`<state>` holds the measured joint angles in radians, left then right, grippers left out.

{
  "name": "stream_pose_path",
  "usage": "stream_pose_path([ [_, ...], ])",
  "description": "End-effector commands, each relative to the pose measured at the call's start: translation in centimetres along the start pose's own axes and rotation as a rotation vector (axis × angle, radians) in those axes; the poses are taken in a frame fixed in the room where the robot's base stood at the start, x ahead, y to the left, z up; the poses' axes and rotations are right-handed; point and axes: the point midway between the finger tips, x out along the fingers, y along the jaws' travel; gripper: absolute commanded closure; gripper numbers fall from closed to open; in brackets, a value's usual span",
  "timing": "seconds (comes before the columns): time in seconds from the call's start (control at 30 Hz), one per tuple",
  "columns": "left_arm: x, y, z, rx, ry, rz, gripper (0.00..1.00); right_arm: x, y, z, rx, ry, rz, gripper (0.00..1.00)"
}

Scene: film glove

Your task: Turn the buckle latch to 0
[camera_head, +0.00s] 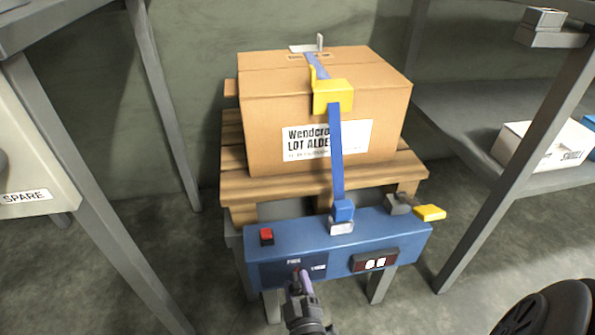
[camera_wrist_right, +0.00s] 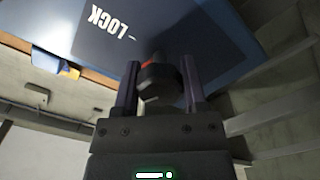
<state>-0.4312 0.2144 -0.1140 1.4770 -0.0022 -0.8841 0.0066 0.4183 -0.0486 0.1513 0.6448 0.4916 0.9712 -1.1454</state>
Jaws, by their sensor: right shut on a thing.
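The buckle latch is a small dark knob (camera_wrist_right: 158,82) with an orange-red mark, on the front of a blue panel box (camera_head: 350,236). White labels beside it read LOCK (camera_wrist_right: 112,22) and another word, too small to read surely. My right gripper (camera_head: 303,279) is at the knob from the front and shut on it. In the right wrist view the fingers (camera_wrist_right: 158,74) stand on either side of the knob. The gripper hides most of the knob in the head view, and its exact angle cannot be told. My left gripper is not in view.
A blue strap (camera_head: 336,150) with a yellow corner guard (camera_head: 333,97) runs over a cardboard box (camera_head: 270,115) on a wooden pallet (camera_head: 245,189). The panel carries a red button (camera_head: 266,235), a dark display (camera_head: 374,262) and a yellow-ended handle (camera_head: 429,212). Grey shelf posts stand on both sides.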

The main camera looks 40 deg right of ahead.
Motion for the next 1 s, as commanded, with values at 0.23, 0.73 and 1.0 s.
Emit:
stream_pose_path([
  [0.23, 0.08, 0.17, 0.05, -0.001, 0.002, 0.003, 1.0, -0.1, -0.1, 0.09, -0.177, -0.003, -0.004, 1.0],
  [0.73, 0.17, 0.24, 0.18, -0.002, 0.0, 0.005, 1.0, -0.1, -0.13, 0.05, -0.339, -0.001, -0.004, 1.0],
  [1.0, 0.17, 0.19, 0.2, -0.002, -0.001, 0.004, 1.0, -0.09, -0.12, 0.05, -0.347, -0.001, -0.004, 1.0],
])
